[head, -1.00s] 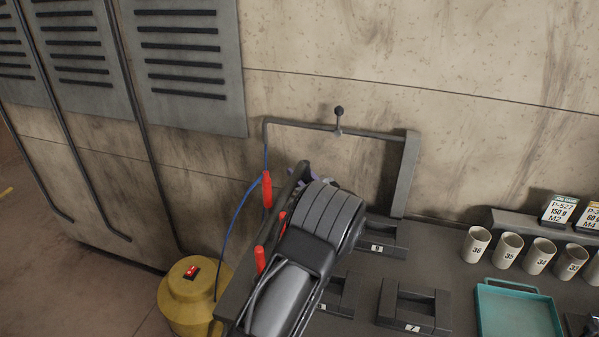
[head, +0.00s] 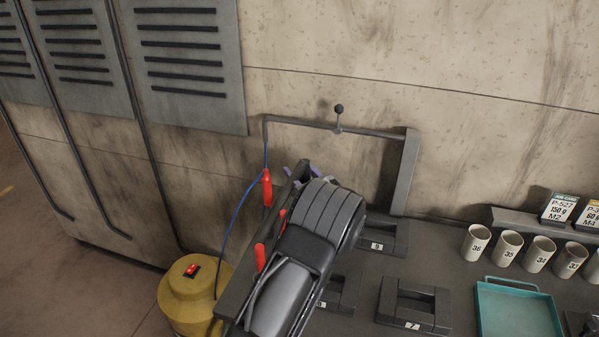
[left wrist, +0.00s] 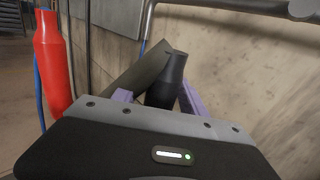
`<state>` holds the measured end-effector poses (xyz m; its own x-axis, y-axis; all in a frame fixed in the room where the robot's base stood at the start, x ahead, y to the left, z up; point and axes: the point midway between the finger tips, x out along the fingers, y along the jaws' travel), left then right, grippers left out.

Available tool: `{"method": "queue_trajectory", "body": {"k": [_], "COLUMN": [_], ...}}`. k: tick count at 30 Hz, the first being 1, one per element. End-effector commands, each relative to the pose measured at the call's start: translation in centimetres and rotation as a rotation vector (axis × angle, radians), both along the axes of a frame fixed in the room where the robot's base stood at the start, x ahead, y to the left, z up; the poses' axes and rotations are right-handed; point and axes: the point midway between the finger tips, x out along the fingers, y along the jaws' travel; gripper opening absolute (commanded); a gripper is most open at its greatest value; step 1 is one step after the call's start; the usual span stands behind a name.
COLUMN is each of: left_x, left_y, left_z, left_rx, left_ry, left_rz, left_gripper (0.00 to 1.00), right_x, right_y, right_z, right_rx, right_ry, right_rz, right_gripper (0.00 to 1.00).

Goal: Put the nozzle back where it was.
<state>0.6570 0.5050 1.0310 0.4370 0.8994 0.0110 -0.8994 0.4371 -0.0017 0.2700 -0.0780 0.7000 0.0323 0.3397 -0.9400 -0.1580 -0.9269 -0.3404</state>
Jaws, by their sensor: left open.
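My left gripper (head: 302,172) is over the left end of the bench, its purple fingers partly hidden by my wrist in the head view. In the left wrist view the fingers (left wrist: 157,97) are spread, one on each side of a black tapered piece (left wrist: 171,80), which looks like the nozzle. It stands nearly upright beside a grey slanted bar (left wrist: 138,72); whether the bar holds it I cannot tell. My wrist hides its lower part. A red tapered handle (head: 267,188) hangs on a blue hose; it also shows in the left wrist view (left wrist: 53,62). My right gripper is out of view.
A grey frame (head: 300,123) rises behind my gripper near the wall. A yellow canister (head: 186,298) stands at the left. Numbered dark holders (head: 413,306), a teal tray (head: 517,312) and several numbered cups (head: 476,244) are on the bench at right. More red handles (head: 260,257) stand near my arm.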

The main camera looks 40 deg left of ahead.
Motion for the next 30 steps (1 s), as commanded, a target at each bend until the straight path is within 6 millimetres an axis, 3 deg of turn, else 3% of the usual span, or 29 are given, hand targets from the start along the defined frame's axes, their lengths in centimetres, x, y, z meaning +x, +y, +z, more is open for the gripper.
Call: {"method": "queue_trajectory", "body": {"k": [5, 18, 30], "left_x": [-0.9, -4.6, -5.2], "left_y": [-2.1, -9.7, -10.8], "left_z": [-0.2, -0.3, -0.1], "left_rx": [-0.001, -0.001, 0.0], "left_ry": [0.0, 0.0, 0.0], "left_rz": [-0.003, -0.003, 0.0], "left_gripper": [0.5, 0.5, 0.5], "right_x": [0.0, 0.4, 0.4], "right_y": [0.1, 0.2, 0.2], "right_z": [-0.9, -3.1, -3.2], "right_rx": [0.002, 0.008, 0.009], "right_ry": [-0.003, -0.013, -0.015], "right_rz": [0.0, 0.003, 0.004], "right_gripper": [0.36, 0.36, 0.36]}}
